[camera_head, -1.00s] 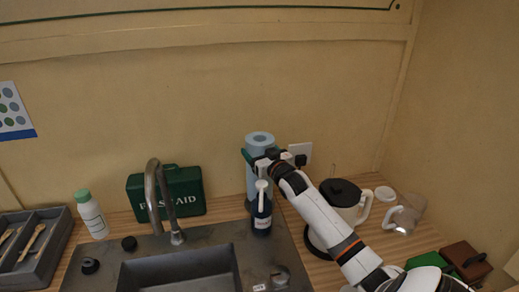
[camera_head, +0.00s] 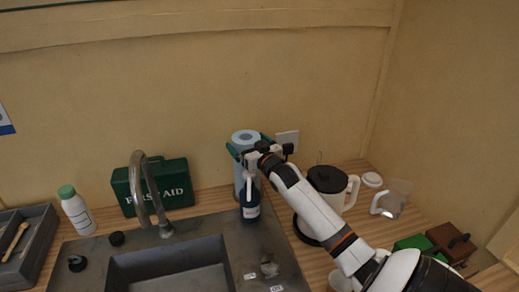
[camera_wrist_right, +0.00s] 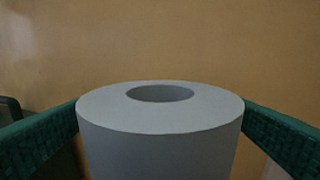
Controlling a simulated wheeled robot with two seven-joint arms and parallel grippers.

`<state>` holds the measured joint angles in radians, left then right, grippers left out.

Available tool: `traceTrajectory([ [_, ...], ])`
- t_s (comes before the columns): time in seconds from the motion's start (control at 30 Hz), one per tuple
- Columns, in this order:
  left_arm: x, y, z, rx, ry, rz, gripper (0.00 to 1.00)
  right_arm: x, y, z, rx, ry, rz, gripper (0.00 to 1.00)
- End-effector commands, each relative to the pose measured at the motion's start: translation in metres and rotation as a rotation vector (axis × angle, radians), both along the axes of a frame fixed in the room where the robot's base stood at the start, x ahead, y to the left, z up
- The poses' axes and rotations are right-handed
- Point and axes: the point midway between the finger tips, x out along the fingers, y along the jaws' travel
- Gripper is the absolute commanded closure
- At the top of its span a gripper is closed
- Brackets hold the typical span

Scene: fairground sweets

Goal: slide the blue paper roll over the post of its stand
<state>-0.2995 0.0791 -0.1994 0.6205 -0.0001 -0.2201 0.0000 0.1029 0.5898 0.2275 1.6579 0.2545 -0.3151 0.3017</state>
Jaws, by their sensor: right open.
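The blue paper roll (camera_head: 245,138) stands upright at the back of the counter, behind the dark soap bottle (camera_head: 250,204). My right gripper (camera_head: 249,150) is open, with its green fingers on either side of the roll near its top. In the right wrist view the roll (camera_wrist_right: 160,150) stands between the two fingers, its top hole facing up; a gap to the fingers is hard to judge. A thin upright post (camera_head: 320,157), seemingly the stand's, shows behind the black-lidded jug (camera_head: 326,180). Its base is hidden. My left gripper is not in view.
A sink with a tap (camera_head: 143,190) lies in front. A green first aid box (camera_head: 172,185) and a white bottle (camera_head: 76,212) stand to the left.

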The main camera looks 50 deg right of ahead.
Motion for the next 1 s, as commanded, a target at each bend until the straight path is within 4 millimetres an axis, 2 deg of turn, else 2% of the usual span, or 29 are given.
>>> traceTrajectory([
  [0.3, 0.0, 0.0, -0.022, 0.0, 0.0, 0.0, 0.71, -0.06, 0.016, -0.004, 0.0, 0.001, 0.001, 0.0],
  [0.5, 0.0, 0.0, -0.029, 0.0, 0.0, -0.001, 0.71, -0.089, 0.022, -0.002, 0.0, 0.0, 0.001, 0.0],
  [0.7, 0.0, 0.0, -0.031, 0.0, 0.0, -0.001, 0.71, -0.1, 0.025, 0.0, 0.0, -0.001, 0.0, 0.0],
  [1.0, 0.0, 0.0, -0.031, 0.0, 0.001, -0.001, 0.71, -0.101, 0.025, 0.001, 0.0, -0.001, 0.0, 0.0],
])
